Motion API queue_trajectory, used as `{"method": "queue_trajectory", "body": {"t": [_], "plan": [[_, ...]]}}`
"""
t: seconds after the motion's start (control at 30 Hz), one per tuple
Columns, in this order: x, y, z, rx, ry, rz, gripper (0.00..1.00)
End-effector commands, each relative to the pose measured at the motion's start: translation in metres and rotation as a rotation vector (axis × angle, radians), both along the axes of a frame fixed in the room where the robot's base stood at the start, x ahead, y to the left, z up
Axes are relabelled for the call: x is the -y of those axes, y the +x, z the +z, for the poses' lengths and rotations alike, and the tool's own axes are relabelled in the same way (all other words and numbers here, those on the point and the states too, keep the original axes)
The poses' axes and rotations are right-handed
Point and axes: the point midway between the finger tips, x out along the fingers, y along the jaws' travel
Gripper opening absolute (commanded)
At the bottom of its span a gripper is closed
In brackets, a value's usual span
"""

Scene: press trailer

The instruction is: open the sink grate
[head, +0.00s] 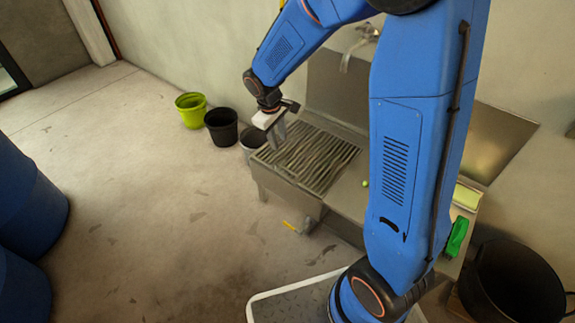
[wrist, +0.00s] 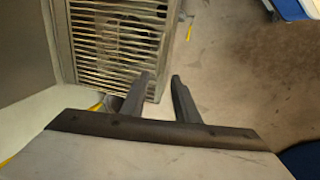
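The sink grate (head: 308,160), a set of parallel metal bars, lies flat over the basin at the left end of the metal sink (head: 345,197). The grate also shows in the wrist view (wrist: 112,45), at the upper left, with a dark round shape below its bars. My gripper (head: 278,140) points down at the grate's back left edge in the head view. In the wrist view my gripper (wrist: 162,78) has its two fingers apart with nothing between them, near a corner of the grate. I cannot tell whether they touch it.
A yellow-green bucket (head: 191,109), a black bucket (head: 222,125) and a grey bucket (head: 252,139) stand left of the sink. A faucet (head: 358,45) is on the wall behind. A black pot (head: 515,282) is at right. The floor at left is mostly clear.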

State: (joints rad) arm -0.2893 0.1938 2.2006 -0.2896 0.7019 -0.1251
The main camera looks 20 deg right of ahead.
Motion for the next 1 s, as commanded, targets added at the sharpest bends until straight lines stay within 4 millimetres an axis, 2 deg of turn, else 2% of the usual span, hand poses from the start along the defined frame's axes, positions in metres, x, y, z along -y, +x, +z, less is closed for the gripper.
{"method": "queue_trajectory", "body": {"t": [0.17,0.7,1.0], "plan": [[0.004,0.001,-0.020,-0.004,-0.001,-0.002,0.28],[0.019,0.012,-0.110,-0.003,-0.001,-0.003,0.28],[0.025,0.017,-0.151,-0.001,0.000,-0.001,0.28]]}}
